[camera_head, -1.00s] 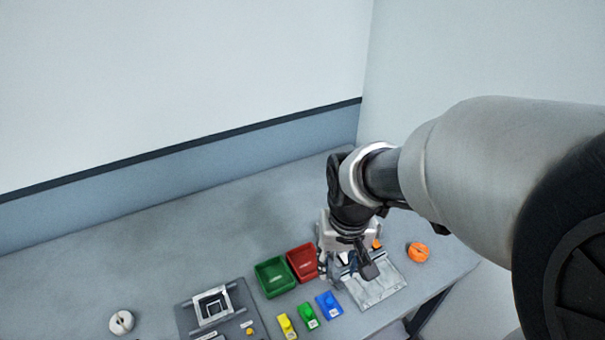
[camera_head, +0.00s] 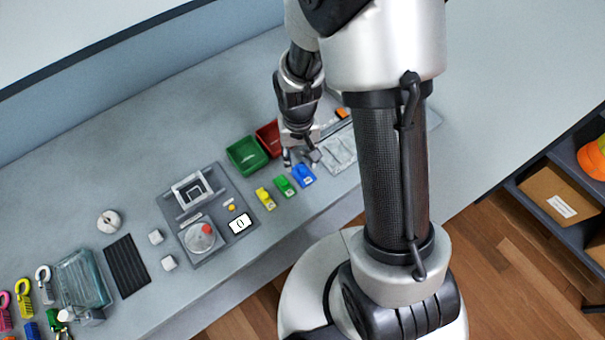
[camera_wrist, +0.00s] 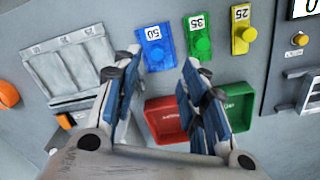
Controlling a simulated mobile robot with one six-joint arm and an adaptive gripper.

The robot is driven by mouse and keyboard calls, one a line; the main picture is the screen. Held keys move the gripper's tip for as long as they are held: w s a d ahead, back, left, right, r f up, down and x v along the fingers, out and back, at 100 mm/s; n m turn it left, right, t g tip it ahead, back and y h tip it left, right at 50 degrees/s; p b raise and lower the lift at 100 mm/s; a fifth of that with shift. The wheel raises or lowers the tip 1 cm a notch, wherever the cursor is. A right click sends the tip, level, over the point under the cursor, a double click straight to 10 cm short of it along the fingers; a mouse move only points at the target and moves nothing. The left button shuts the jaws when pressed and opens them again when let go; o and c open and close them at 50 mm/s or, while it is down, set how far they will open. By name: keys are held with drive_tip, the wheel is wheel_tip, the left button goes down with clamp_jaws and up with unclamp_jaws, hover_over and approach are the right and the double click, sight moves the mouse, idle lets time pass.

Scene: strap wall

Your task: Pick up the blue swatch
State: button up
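The blue swatch (camera_head: 303,175) lies flat on the grey bench, at the right end of a short row with a green swatch (camera_head: 284,186) and a yellow swatch (camera_head: 265,198). In the wrist view the blue swatch (camera_wrist: 156,48), labelled 50, shows beyond my fingertips, roughly between them, with nothing covering it. My gripper (camera_head: 302,160) is close behind the blue swatch in the head view. In the wrist view my gripper (camera_wrist: 158,62) has its two blue-padded fingers spread apart and nothing between them.
A green bin (camera_head: 247,156) and a red bin (camera_head: 268,138) stand behind the swatches. A grey compartment tray (camera_wrist: 75,68) is beside the blue swatch. A device with a round plate (camera_head: 201,236) and display stands left. Bare bench lies in front of the row.

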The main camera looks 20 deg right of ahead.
sight(303, 170)
drive_tip(key=shift+s+d+f+b, duration=0.15)
drive_tip(key=shift+f+b, duration=0.4)
drive_tip(key=shift+f, duration=0.95)
drive_tip(key=shift+w+d+f+b, duration=0.1)
drive_tip(key=shift+f+b, duration=0.45)
drive_tip(key=shift+f, duration=0.95)
drive_tip(key=shift+c, duration=0.3)
clamp_jaws()
